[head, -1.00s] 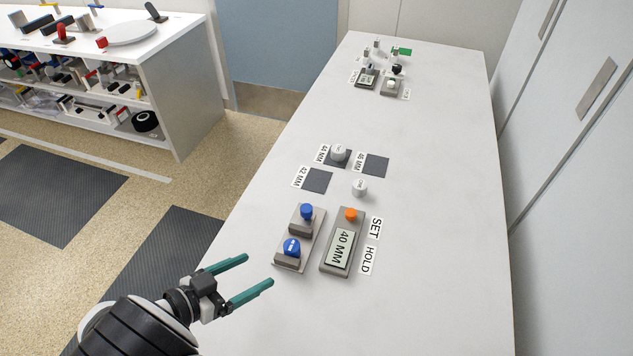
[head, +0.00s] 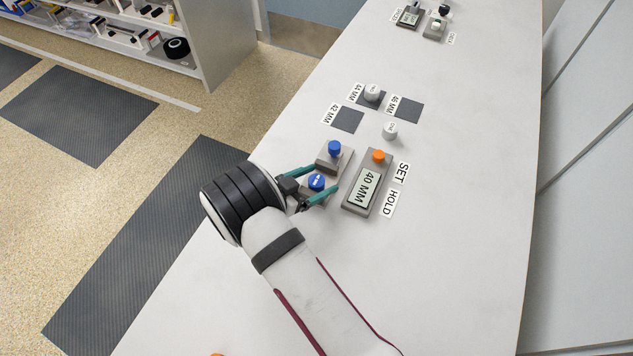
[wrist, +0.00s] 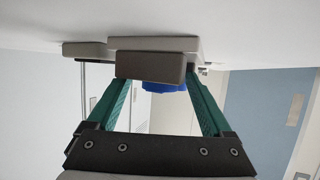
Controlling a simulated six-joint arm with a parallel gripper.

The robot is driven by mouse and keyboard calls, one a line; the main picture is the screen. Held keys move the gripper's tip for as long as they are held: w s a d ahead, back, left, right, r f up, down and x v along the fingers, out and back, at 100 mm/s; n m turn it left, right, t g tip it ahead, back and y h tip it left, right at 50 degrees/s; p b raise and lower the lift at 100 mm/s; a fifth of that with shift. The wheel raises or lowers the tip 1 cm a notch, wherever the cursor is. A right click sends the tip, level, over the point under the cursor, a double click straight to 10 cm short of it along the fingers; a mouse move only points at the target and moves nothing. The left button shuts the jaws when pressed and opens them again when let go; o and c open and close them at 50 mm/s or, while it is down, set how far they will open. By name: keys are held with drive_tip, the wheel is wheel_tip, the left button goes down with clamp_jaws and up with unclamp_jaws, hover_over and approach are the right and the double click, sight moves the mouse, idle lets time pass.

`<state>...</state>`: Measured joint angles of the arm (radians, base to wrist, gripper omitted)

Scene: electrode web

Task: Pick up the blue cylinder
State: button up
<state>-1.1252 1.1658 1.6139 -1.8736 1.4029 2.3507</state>
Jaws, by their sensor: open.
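A blue cylinder with white lettering (head: 316,183) sits on a grey block at the near end of a grey stand (head: 345,160). A second, plain blue piece (head: 334,147) stands on the stand's farther block. My gripper (head: 325,178) is open, low over the table, with one teal finger on each side of the lettered cylinder. In the wrist view, which is upside down, a blue piece (wrist: 165,87) shows between the fingers, partly hidden by a grey block (wrist: 150,66). I cannot tell whether the fingers touch it.
A grey display box reading 40 MM with an orange button (head: 378,156) stands just right of the stand. White cylinders (head: 390,130) and dark square pads (head: 348,119) lie farther along. The table's right side is clear.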

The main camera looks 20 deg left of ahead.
clamp_jaws()
idle(0.3)
drive_tip(key=shift+r, duration=0.15)
